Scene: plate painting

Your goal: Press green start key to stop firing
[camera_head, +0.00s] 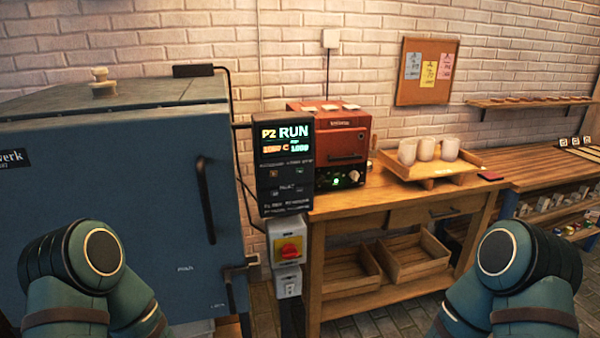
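A dark controller box (285,210) stands at the front left corner of the wooden workbench, beside the blue kiln (110,200). Its lit screen (286,135) reads "P2 RUN" with a smaller temperature line below. Under the screen are small keys and labels too small to read, and I cannot pick out a green start key there. A small green light (336,181) glows on the front of the red oven-like unit (343,136) behind the controller. Only rounded teal links of my two arms show at the lower left and lower right. Neither gripper is in view.
Below the controller is a grey switch box with a red rotary knob on yellow (290,249). A wooden tray (436,185) with white cups (427,149) is on the workbench (385,198). The kiln's door handle (206,200) juts out left of the controller.

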